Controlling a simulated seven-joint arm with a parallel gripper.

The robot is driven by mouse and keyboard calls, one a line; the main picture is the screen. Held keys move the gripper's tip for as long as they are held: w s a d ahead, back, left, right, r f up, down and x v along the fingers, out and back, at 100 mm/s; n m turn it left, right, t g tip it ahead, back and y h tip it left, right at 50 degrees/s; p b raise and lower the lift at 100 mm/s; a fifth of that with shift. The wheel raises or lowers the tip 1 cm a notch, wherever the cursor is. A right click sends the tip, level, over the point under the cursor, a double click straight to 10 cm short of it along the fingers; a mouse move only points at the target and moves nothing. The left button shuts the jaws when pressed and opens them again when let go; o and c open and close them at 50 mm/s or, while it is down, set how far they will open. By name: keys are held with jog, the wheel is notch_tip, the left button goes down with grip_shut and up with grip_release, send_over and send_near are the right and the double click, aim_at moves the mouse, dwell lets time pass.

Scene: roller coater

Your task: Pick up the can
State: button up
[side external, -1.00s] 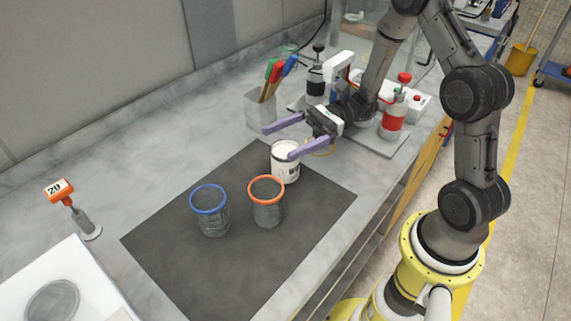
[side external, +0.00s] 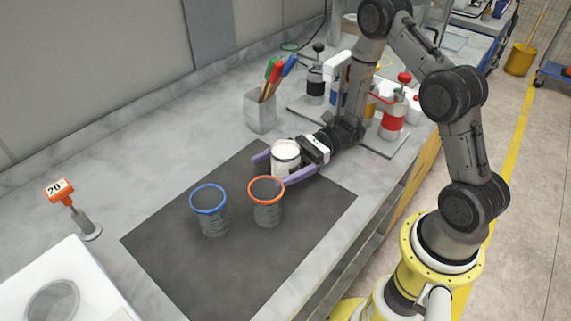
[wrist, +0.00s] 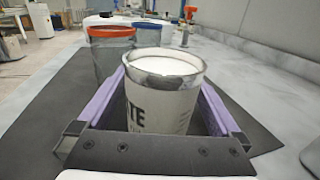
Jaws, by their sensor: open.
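The can (side external: 286,157) is white with a silver rim and dark lettering, and stands upright on the dark mat (side external: 200,270). White contents show at its open top. In the wrist view the can (wrist: 160,100) stands between the two purple fingers. My gripper (side external: 274,170) is open and low around the can, with one finger on each side. In the wrist view my gripper (wrist: 165,85) shows a small gap to the can on the right; on the left the finger is close, and I cannot tell whether it touches.
An orange-rimmed container (side external: 267,205) stands just in front of the fingertips, with a blue-rimmed container (side external: 210,212) beside it. A grey holder (side external: 262,112) with coloured-handled tools and a red-labelled bottle (side external: 393,118) stand behind. The mat's front part is clear.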

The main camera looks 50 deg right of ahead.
aim_at(275, 157)
grip_shut()
dwell(0.3)
jog(key=shift+r, duration=0.1)
jog(key=shift+r, duration=0.4)
notch_tip(275, 157, up, 2)
jog(key=shift+r, duration=0.1)
jog(key=s+d+r, duration=0.3)
jog(key=s+r, duration=0.7)
jog(key=s, duration=0.3)
jog(key=shift+s+d, duration=0.25)
jog(key=shift+d, duration=0.15)
